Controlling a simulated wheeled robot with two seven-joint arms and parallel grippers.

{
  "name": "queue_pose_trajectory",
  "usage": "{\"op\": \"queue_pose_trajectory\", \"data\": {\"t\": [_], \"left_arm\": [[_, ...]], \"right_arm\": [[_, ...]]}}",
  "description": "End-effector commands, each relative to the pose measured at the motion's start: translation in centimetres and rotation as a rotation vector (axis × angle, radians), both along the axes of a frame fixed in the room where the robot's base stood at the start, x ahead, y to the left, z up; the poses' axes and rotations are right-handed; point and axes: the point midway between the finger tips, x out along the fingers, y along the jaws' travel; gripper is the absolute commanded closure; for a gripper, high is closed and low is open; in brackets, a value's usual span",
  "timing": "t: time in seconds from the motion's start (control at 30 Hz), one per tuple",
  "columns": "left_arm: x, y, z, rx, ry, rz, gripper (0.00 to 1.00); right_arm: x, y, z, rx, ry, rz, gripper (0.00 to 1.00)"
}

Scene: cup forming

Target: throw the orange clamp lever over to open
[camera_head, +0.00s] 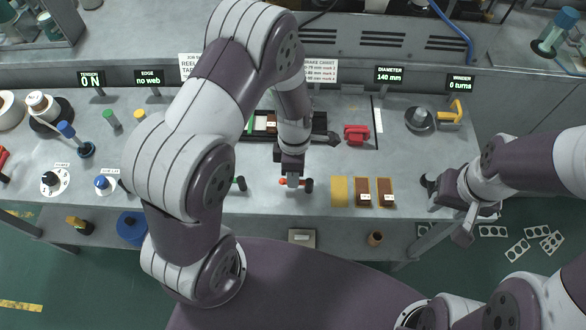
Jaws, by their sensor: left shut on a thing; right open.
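The orange clamp lever (283,182) shows as a small orange-red piece near the table's front edge, in the middle of the head view. My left gripper (292,182) reaches down onto it from above and is shut on it. The gripper hides most of the lever, so its angle is hard to tell. A dark end piece (308,185) shows just right of the fingers. My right gripper (446,210) is open and empty off the table's front right corner, apart from the lever.
A gold plate (339,191) and two brown blocks (363,192) lie right of the lever. A green-tipped dark handle (240,183) stands to its left. A red object (357,134) sits behind. My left arm covers much of the table's left middle. Signs (389,75) line the back.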

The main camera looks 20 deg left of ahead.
Motion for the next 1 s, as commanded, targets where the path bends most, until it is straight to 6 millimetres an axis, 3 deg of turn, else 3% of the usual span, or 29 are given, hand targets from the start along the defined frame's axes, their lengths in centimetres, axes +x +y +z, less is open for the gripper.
{"op": "queue_pose_trajectory", "data": {"t": [0.63,0.67,0.7,1.0], "left_arm": [[-0.05,-0.03,0.07,-0.001,-0.003,0.047,1.00],[-0.05,-0.03,0.07,-0.001,-0.003,0.047,0.75],[-0.05,-0.03,0.07,0.000,-0.003,0.047,0.62],[-0.09,-0.02,0.12,-0.001,-0.002,0.045,0.59]], "right_arm": [[0.00,0.00,0.34,0.000,0.000,0.000,0.57],[0.00,0.00,0.34,0.000,0.000,0.000,0.57],[0.00,0.00,0.34,0.000,0.000,0.000,0.57],[0.00,0.00,0.32,0.000,0.000,0.000,0.57]]}}
